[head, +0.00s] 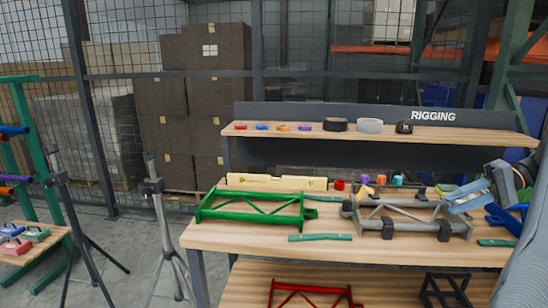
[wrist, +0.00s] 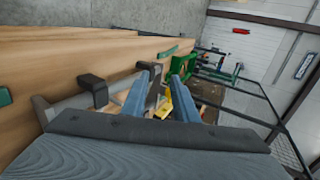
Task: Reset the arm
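My gripper (head: 452,199) is at the right end of the workbench (head: 320,245) in the head view, low over the bench top beside a grey frame (head: 405,224). In the wrist view my gripper (wrist: 164,84) shows two blue-grey fingers spread apart, with nothing held between them. The grey frame (wrist: 75,103) lies beyond the fingers there, with dark clamps on it. I cannot tell whether the fingers touch the frame. Part of my arm covers the right edge of the head view.
A green frame (head: 250,222) lies on the bench's left half. A yellow level (head: 277,182) and small coloured items lie behind. A shelf (head: 380,141) holding tape rolls runs along the back. A tripod (head: 153,187) stands left. A red frame (head: 310,295) sits below.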

